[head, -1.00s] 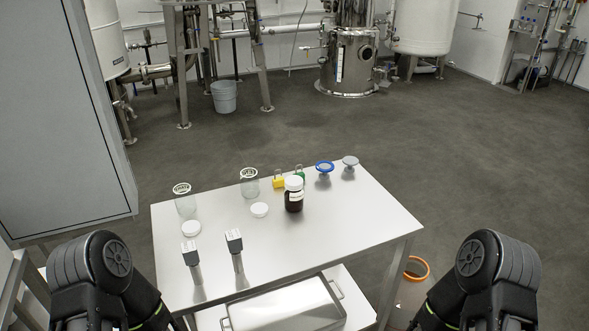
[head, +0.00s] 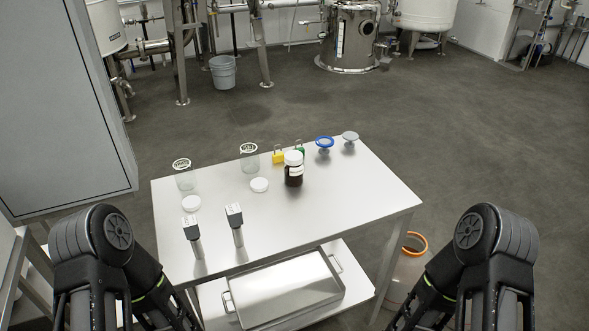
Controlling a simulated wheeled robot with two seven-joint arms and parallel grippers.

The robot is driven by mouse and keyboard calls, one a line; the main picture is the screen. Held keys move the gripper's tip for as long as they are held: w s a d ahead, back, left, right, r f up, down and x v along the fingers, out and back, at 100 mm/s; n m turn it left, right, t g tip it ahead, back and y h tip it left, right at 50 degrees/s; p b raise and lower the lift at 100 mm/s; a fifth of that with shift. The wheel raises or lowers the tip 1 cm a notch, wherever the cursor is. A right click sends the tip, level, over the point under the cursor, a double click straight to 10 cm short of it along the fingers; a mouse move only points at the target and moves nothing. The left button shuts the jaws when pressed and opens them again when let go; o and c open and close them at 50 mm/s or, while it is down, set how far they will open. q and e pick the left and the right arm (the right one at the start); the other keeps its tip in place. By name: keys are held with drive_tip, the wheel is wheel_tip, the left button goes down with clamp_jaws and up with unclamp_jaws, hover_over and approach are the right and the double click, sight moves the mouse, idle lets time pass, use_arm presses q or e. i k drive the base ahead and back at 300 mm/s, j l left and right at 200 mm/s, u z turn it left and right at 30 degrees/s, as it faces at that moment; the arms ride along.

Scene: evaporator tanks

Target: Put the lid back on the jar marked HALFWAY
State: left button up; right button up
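Two clear jars stand on the steel table (head: 345,208): a left jar (head: 184,180) and a right jar (head: 250,162). Each has a round white label with dark print at its top, too small to read, so I cannot tell which is marked HALFWAY. A white lid (head: 191,204) lies in front of the left jar. Another white lid (head: 259,185) lies in front of the right jar. Only the upper links of my two arms show, at the lower left and lower right. Both grippers are out of the picture.
Two metal block-topped posts (head: 192,228) (head: 234,216) stand in front. The table's right front is clear.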

sight(293, 175)
drive_tip(key=k+z, duration=0.35)
drive_tip(key=k+l+z, duration=0.1)
drive_tip(key=z, duration=0.3)
drive_tip(key=k+l+z, duration=0.2)
drive_tip(key=z, duration=0.15)
